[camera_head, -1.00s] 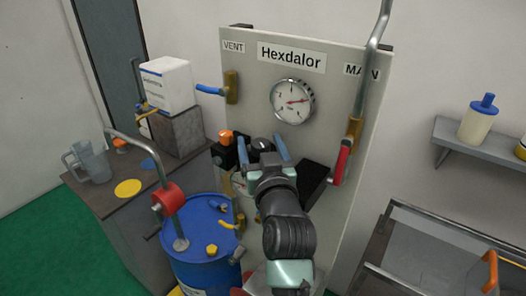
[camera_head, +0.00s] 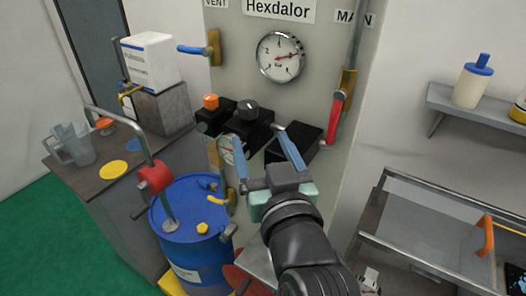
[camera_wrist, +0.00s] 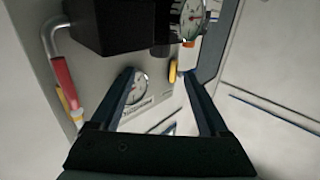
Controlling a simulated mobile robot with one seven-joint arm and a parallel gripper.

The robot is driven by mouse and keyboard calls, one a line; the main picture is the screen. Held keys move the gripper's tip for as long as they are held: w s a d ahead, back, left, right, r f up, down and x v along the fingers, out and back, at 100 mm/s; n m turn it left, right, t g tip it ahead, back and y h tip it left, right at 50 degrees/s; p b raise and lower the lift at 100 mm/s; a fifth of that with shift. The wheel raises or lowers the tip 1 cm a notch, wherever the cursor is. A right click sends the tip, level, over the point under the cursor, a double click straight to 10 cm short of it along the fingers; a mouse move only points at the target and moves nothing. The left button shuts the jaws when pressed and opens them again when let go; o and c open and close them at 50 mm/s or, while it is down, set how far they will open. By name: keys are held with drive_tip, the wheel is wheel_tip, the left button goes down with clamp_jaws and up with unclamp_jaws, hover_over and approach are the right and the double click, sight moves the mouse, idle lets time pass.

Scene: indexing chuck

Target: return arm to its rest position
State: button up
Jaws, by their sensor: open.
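My gripper (camera_head: 264,160) is open and empty in the head view, its two blue-grey fingers spread in front of the Hexdalor panel (camera_head: 232,80). In the wrist view my gripper (camera_wrist: 163,85) also shows nothing between its fingers, with a small lower gauge (camera_wrist: 136,88) seen beyond them. The left finger overlaps the lower gauge (camera_head: 226,150) in the head view. Black boxes stand on the panel near the fingers: one with a black knob (camera_head: 248,108), one with an orange button (camera_head: 210,101), and a plain one at right (camera_head: 300,142). I cannot tell whether any finger touches them.
A blue drum (camera_head: 190,250) with a red-collared pump (camera_head: 155,178) stands left of my arm. A bench (camera_head: 85,178) holds a jug (camera_head: 72,146). A red-handled valve (camera_head: 336,115) is on the panel's right. A railed cart (camera_head: 440,240) and shelf (camera_head: 470,102) are at right.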

idle(0.4)
drive_tip(key=s+r+t+h, duration=0.1)
drive_tip(key=s+r+t, duration=0.2)
drive_tip(key=r, duration=0.6)
drive_tip(key=s+a+r+m+t+h, duration=0.1)
drive_tip(key=s+r+t, duration=0.2)
drive_tip(key=r, duration=0.7)
drive_tip(key=s+a+r+t, duration=0.1)
drive_tip(key=s+r+t, duration=0.2)
drive_tip(key=s+r, duration=0.3)
wheel_tip(320, 180, up, 4)
drive_tip(key=shift+s+a+r+m+t+h+b, duration=0.2)
drive_tip(key=shift+r+m+t+h+b, duration=0.1)
drive_tip(key=shift+h+b, duration=0.1)
drive_tip(key=shift+f, duration=0.15)
